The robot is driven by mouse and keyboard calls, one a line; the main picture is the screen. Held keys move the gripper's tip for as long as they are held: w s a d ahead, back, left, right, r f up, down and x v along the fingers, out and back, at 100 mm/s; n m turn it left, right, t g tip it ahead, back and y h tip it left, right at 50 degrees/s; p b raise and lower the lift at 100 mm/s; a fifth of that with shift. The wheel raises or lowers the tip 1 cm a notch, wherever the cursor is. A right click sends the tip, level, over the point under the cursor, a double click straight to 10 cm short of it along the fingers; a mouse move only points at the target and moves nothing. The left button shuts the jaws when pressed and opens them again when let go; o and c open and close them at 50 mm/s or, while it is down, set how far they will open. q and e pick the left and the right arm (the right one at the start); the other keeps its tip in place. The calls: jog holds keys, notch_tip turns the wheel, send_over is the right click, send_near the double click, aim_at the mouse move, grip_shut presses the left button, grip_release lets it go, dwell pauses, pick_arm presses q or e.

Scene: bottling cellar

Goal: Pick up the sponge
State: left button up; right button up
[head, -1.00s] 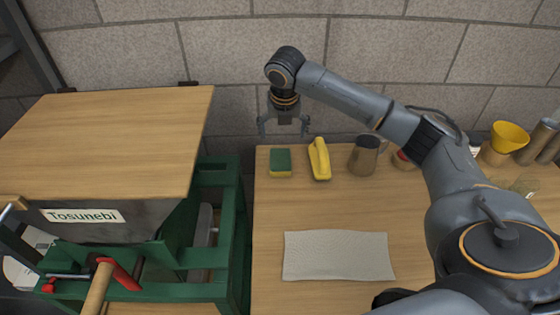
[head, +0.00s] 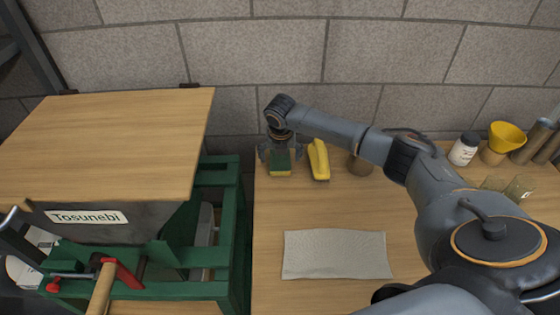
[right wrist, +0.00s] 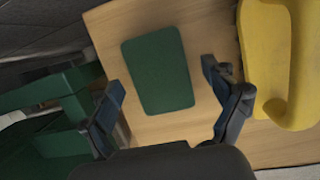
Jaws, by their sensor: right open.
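The sponge (head: 280,163) is green on top with a yellow layer below and lies at the back left of the wooden table. In the right wrist view the sponge (right wrist: 159,70) shows its green face between and beyond the two fingers. My right gripper (head: 280,152) is right above and just behind it in the head view, pointing down. In the right wrist view my right gripper (right wrist: 166,108) is open and empty, one finger on each side. My left gripper is not in view.
A yellow brush-like object (head: 318,161) lies close to the right of the sponge. A metal mug (head: 360,163), partly hidden by my arm, stands farther right. A grey cloth (head: 336,255) lies in front. A green frame machine (head: 240,230) stands left of the table.

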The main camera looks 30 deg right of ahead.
jog(key=shift+f, duration=0.2)
dwell(0.7)
jog(key=c, duration=0.8)
